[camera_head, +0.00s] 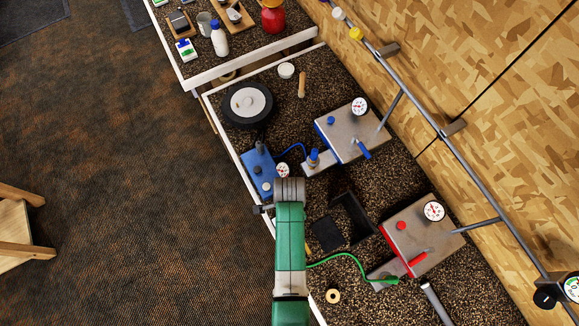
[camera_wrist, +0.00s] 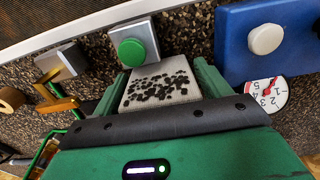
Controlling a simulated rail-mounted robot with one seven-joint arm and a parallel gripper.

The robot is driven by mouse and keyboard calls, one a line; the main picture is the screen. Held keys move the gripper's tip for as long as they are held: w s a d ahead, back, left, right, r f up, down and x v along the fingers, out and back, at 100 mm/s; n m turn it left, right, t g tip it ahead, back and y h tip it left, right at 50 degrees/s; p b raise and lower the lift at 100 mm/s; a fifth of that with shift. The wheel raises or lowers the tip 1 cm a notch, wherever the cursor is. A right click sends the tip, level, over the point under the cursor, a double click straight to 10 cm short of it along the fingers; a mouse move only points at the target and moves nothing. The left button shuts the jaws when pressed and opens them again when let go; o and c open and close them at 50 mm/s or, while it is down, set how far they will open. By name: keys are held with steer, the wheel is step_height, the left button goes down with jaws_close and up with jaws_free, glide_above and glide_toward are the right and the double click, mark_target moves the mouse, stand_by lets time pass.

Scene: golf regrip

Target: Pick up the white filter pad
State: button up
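My gripper (camera_wrist: 160,84) has two green fingers set apart, with a pale pad covered in black specks (camera_wrist: 160,78) between them. This looks like the white filter pad. It fills the gap between the fingers, with no clear space on either side. I cannot tell whether the fingers press on it or only stand around it. In the head view my green arm reaches down over the bench, and its end (camera_head: 288,190) hides the pad and the fingertips.
A grey box with a green button (camera_wrist: 131,50) stands just beyond the pad. A blue box with a white button (camera_wrist: 265,38) and a dial gauge (camera_wrist: 265,95) are at the right.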

steer(key=c, duration=0.6)
steer(key=shift+r, duration=0.1)
steer(key=shift+c, duration=0.2)
step_height(320, 180, up, 10)
steer(key=shift+f, duration=0.1)
